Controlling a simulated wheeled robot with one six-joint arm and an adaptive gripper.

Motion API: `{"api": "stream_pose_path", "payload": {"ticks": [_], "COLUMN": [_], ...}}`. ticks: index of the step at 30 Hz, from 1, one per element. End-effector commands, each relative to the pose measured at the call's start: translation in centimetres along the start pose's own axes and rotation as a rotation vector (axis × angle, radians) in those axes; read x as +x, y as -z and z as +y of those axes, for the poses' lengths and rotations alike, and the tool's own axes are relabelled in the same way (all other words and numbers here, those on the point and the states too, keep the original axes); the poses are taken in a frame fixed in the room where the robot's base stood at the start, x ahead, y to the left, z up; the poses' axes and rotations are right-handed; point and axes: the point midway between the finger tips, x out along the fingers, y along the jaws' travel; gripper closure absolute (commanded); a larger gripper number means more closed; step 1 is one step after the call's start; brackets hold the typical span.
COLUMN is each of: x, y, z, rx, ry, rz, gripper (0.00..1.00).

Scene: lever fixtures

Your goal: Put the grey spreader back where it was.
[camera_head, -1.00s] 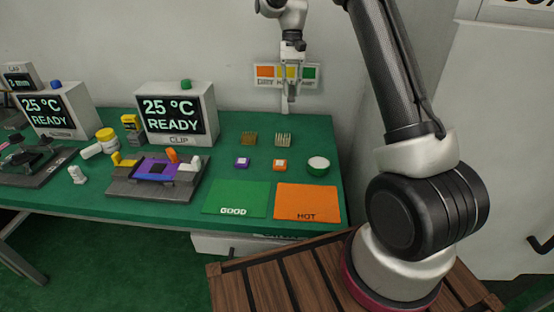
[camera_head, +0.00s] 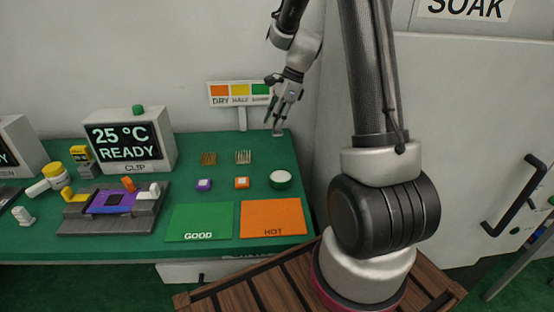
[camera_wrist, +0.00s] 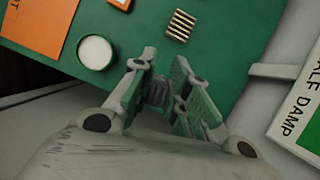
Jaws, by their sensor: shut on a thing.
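My gripper (camera_head: 281,118) hangs over the back right corner of the green table (camera_head: 289,195), to the right of the sign's post. In the wrist view my gripper (camera_wrist: 162,68) is shut on the grey spreader (camera_wrist: 157,92), a small dark grey piece mostly hidden between the fingers. The spreader also shows in the head view as a small grey tip (camera_head: 278,132) below the fingers. I cannot tell whether it touches the table.
A sign (camera_head: 240,93) on a post stands left of my gripper. Green GOOD (camera_head: 199,221) and orange HOT (camera_head: 272,218) mats lie nearer.

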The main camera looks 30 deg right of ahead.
Motion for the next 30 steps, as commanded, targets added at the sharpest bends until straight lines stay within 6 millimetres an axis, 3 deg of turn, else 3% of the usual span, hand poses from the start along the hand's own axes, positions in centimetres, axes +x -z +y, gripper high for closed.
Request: {"api": "stream_pose_path", "payload": {"ticks": [7, 12, 24, 30], "x": [1.2, 4.3, 8.7, 9.3], "y": [0.6, 1.9, 3.8, 4.0], "z": [-1.1, -1.1, -1.1, -1.2], "rx": [0.160, 0.164, 0.160, 0.158], "ry": [0.063, 0.064, 0.064, 0.067], "rz": [-0.001, 0.000, 0.000, 0.000], "gripper": [1.00, 1.00, 1.00, 1.00]}}
